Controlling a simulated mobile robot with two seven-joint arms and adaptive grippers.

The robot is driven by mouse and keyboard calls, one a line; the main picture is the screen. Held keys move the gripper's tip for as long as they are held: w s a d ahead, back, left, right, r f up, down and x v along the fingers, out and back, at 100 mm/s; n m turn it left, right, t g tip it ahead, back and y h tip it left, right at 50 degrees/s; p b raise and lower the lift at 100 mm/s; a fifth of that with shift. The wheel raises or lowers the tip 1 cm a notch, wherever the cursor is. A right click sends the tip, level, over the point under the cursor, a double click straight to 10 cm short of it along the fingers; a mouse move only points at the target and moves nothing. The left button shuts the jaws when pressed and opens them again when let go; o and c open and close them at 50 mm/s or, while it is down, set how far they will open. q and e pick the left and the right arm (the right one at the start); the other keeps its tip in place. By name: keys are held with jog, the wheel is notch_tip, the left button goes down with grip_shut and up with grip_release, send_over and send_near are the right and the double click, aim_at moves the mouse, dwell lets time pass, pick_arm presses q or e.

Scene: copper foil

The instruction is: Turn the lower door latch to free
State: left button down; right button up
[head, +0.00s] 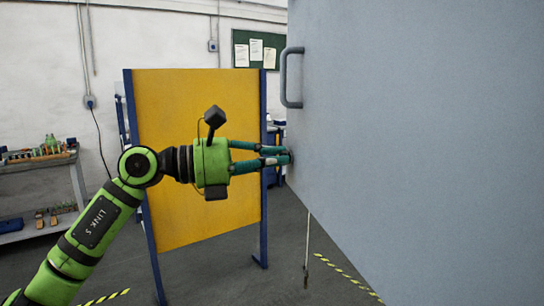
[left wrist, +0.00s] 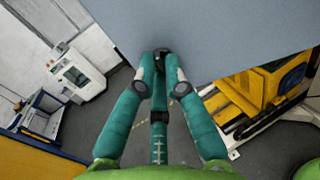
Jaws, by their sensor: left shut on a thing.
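A large grey-blue door (head: 420,130) fills the right of the head view, and its edge also shows at the top of the left wrist view (left wrist: 215,30). The lower latch (head: 291,156) is a small dark piece at the door's left edge, below the handle. My left gripper (head: 284,156) reaches in from the left and is shut on the latch. In the left wrist view, the teal fingers (left wrist: 160,70) close around the dark latch (left wrist: 161,52), mostly hidden between the tips. Its exact turn cannot be told. My right gripper is not in view.
A grey bar handle (head: 286,78) stands out higher on the door's edge. A yellow panel in a blue frame (head: 190,100) stands behind my left gripper. A shelf with bottles (head: 40,155) is at the far left. Open floor with yellow-black tape (head: 340,270) lies below the door.

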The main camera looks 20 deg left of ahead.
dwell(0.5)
pick_arm(q)
jog(key=c, duration=1.3)
grip_release()
jog(key=v, duration=1.2)
jog(key=shift+w, duration=0.1)
